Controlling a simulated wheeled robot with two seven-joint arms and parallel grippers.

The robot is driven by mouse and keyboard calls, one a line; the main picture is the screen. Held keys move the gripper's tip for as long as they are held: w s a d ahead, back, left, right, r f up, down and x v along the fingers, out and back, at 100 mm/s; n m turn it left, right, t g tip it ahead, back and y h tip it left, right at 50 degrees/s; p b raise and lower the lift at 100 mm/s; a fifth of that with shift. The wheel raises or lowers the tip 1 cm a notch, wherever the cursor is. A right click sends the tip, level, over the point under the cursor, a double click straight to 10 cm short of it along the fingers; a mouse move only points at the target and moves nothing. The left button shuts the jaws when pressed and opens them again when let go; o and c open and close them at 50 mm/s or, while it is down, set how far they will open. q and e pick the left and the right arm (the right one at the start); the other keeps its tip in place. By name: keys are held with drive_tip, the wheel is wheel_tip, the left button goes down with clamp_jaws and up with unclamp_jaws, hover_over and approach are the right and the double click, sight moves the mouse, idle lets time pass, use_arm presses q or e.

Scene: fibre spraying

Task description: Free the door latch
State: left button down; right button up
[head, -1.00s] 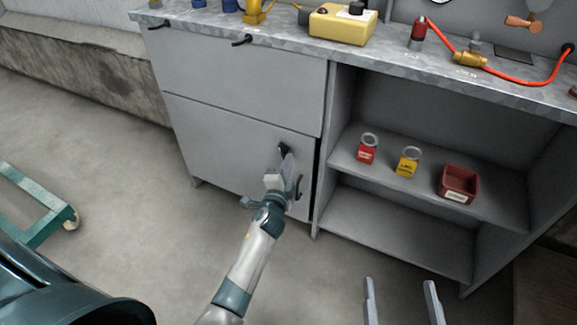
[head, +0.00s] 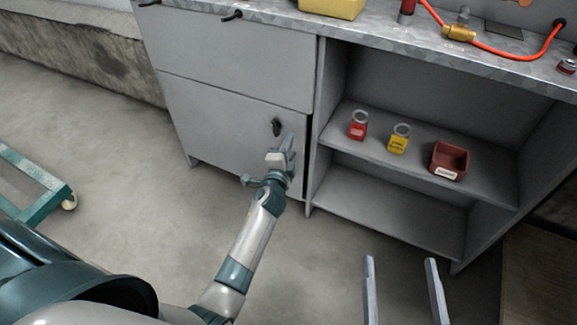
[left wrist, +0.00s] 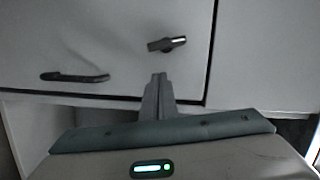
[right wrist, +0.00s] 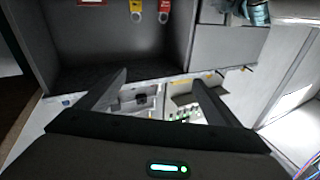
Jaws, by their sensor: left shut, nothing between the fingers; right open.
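The grey cabinet door (head: 215,130) is shut in the head view. A dark turn latch (head: 276,126) sits near its upper right corner; its bar stands upright there. The left wrist view also shows the latch (left wrist: 166,44), with the dark bar handle (left wrist: 74,77) to its left. My left gripper (head: 289,143) is shut and empty, in front of the door just below and right of the latch. Its fingers (left wrist: 158,77) point at the door and look apart from the latch. The handle is hidden in the head view. My right gripper (head: 400,260) is open and empty, in front of the open shelves.
A worktop (head: 385,32) runs above. A teal trolley frame (head: 40,205) stands at the left. The floor between is clear.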

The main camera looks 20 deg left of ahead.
use_arm(q)
drive_tip(key=shift+s+d+r, duration=0.1)
drive_tip(key=shift+s+d, duration=0.15)
drive_tip(key=shift+d, duration=0.25)
drive_tip(key=p+v, duration=0.1)
drive_tip(key=v, duration=0.8)
drive_tip(key=shift+s, duration=0.25)
use_arm(e)
drive_tip(key=f+g, duration=0.1)
drive_tip(key=d+f+g, duration=0.1)
drive_tip(key=f, duration=0.1)
drive_tip(key=f+g+h, duration=0.1)
drive_tip(key=f, duration=0.1)
drive_tip(key=shift+d+f, duration=0.1)
drive_tip(key=shift+d, duration=0.3)
use_arm(q)
drive_tip(key=shift+s, duration=0.1)
